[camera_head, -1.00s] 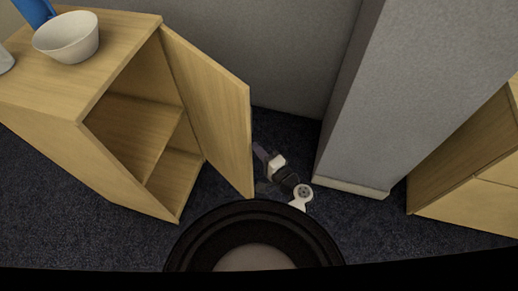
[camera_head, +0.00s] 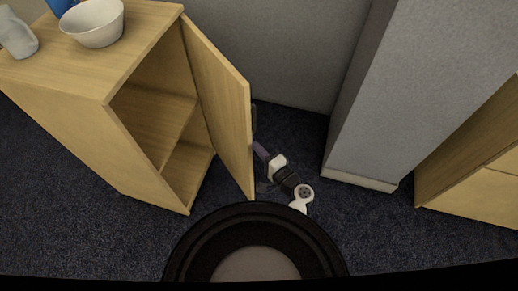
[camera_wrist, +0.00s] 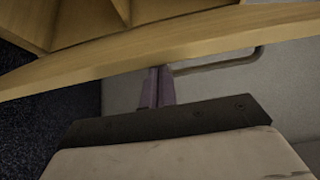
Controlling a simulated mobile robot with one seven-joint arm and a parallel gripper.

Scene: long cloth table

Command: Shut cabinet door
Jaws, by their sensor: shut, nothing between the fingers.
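The wooden cabinet (camera_head: 78,128) stands at the left with its front open, showing a shelf inside. Its door (camera_head: 222,108) is swung wide open, hinged at the cabinet's right edge. My gripper (camera_head: 259,150) is at the outer side of the door, low down, partly hidden by it. In the wrist view the shut, empty fingers (camera_wrist: 156,88) are at the door's edge (camera_wrist: 120,68); I cannot tell whether they touch it. A bar handle (camera_wrist: 222,64) shows beyond the door edge, to the right of the fingers.
A white bowl (camera_head: 94,22), a pale cup (camera_head: 17,34) and a blue object (camera_head: 62,6) are on the cabinet top. A grey pillar (camera_head: 402,95) stands right of my arm, with another wooden cabinet (camera_head: 475,170) beyond. Dark carpet (camera_head: 95,225) is clear in front.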

